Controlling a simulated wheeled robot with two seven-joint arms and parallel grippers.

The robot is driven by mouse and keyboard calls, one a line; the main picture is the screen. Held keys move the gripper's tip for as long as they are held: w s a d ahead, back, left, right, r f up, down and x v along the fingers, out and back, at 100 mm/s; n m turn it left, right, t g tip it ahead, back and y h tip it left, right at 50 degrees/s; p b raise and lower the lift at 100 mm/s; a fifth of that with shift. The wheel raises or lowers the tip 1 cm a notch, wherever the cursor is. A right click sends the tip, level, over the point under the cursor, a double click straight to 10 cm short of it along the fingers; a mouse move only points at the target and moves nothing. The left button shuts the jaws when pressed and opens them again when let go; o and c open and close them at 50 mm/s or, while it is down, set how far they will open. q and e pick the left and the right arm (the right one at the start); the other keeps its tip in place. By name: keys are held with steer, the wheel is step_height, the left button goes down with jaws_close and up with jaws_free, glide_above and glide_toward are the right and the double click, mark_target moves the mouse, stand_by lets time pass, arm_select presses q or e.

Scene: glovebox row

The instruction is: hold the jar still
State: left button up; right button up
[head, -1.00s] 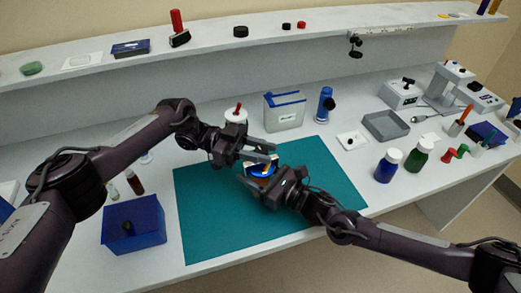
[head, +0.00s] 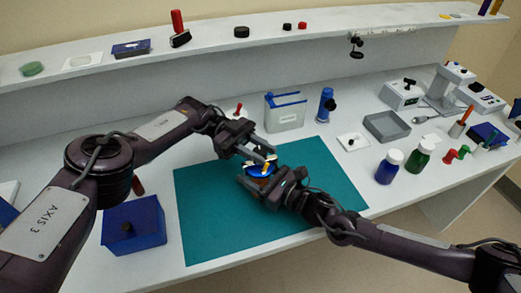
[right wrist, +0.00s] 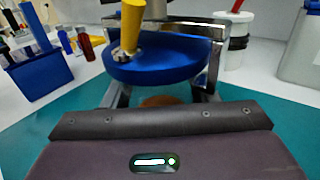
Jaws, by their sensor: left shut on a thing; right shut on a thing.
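A small jar sits at the middle of the teal mat (head: 215,230). Its wide blue round top (head: 258,172) fills the upper part of the right wrist view (right wrist: 165,62), with a little brown showing beneath. A yellow piece (right wrist: 131,25) stands tilted on the blue top. My right gripper (head: 257,177) is shut on the jar, its fingers on either side. My left gripper (head: 265,155) reaches in from the upper left, right over the jar. It is shut and appears to be on the yellow piece; its fingertips hide the exact contact.
A blue box (head: 134,226) stands left of the mat. A clear bin with a blue lid (head: 285,112) and a blue cylinder (head: 326,104) stand behind it. The mat's front is clear.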

mark_target(259, 150)
arm_select(q)
steer(key=shift+w+a, duration=0.15)
steer(key=shift+a, duration=0.05)
steer(key=o, duration=1)
steer(key=shift+c, duration=0.2)
steer(key=shift+d, duration=0.1)
steer(key=shift+r, duration=0.1)
step_height(259, 150, up, 10)
steer(key=shift+f, duration=0.1)
